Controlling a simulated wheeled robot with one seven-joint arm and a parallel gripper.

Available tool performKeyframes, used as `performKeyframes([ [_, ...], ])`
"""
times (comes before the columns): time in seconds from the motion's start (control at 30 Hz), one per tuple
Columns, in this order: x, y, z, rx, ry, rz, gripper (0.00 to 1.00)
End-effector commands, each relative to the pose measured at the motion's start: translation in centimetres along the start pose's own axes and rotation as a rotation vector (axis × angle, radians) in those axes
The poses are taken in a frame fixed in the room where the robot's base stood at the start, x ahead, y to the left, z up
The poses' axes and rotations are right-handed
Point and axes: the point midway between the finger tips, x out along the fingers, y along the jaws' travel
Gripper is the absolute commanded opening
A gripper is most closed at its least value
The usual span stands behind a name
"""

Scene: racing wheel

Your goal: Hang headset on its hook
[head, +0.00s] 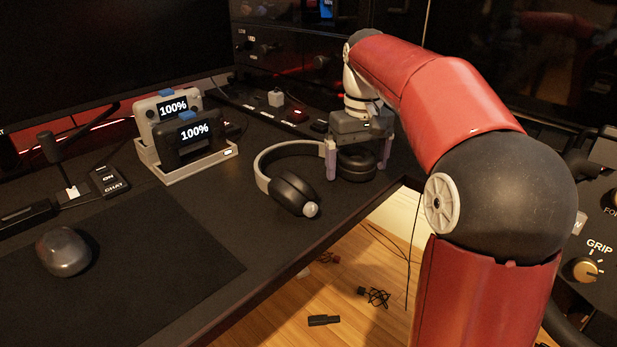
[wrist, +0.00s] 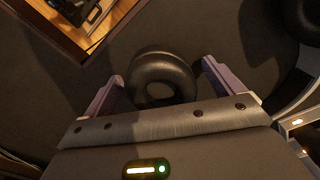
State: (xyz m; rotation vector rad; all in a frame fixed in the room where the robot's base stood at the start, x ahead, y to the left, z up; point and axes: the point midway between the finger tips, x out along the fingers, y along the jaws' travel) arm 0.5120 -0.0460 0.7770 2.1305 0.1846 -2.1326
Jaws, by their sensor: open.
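The headset, with a grey band and black ear cups, lies on the dark desk in the head view; its nearer cup (head: 292,194) is to the left of my gripper. My gripper (head: 356,160) is open and points down, with its fingers on either side of the farther ear cup (head: 357,166). In the wrist view this round black cup (wrist: 163,72) sits between the two pale purple fingertips (wrist: 162,72), with a gap showing on each side. I cannot make out the hook in either view.
A grey dock (head: 190,168) with two "100%" devices stands left of the headset. A mouse (head: 64,251) rests on a dark mat at the left. The desk's front edge (head: 330,236) runs close by, with wooden floor and cables below. Control panels stand at the back and right.

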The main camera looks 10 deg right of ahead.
Motion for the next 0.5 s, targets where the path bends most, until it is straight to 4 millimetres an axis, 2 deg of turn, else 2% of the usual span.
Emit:
performKeyframes([
  [0.17,-0.02,-0.01,-0.01,0.000,0.001,0.000,0.93],
  [0.2,-0.02,-0.01,-0.01,0.000,0.001,0.000,0.91],
  [0.5,-0.03,-0.01,-0.01,0.000,0.001,0.000,0.51],
])
